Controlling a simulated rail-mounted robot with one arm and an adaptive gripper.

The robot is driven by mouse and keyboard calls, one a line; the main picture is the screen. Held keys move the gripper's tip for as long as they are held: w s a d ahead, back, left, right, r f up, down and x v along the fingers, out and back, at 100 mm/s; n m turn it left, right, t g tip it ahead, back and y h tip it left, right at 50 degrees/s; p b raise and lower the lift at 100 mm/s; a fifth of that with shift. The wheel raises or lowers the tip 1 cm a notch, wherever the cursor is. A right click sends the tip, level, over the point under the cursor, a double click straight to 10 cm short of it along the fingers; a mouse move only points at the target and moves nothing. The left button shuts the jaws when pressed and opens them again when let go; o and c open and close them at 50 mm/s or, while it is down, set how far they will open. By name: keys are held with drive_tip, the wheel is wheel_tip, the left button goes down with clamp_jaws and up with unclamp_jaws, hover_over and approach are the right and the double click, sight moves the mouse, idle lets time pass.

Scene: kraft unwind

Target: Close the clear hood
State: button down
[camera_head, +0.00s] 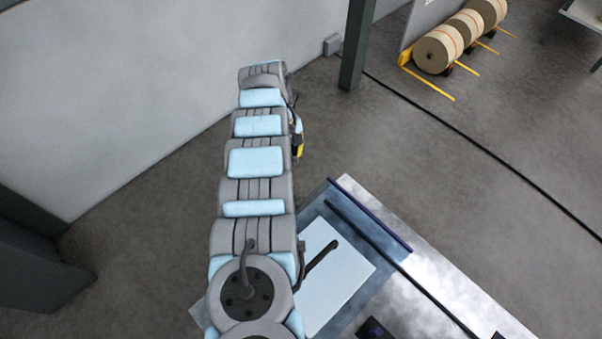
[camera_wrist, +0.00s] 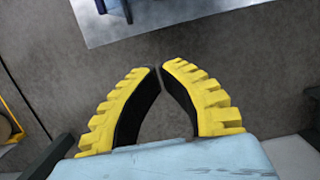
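A see-through bluish panel (camera_head: 345,222), apparently the clear hood, lies over the metal table in the head view, with a dark blue bar along its far edge. I cannot tell how far open it is. My arm covers its left part. My gripper (camera_wrist: 160,67) has yellow ribbed fingers with black pads; their tips nearly meet, with nothing between them. In the head view only a bit of yellow (camera_head: 298,146) shows beside my arm, beyond the table's far corner. In the wrist view the fingers are over bare floor, apart from the table edge.
The metal table (camera_head: 440,270) has a pale sheet (camera_head: 332,280) and a small dark box (camera_head: 372,328) near the bottom. A dark post (camera_head: 356,45) and a grey wall (camera_head: 130,90) stand behind.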

drive_tip(key=s+d+f, duration=0.4)
drive_tip(key=f, duration=0.5)
drive_tip(key=shift+s+f+p, duration=0.2)
drive_tip(key=shift+s+p, duration=0.15)
drive_tip(key=shift+p, duration=0.1)
drive_tip(key=shift+s+d, duration=0.1)
idle(0.5)
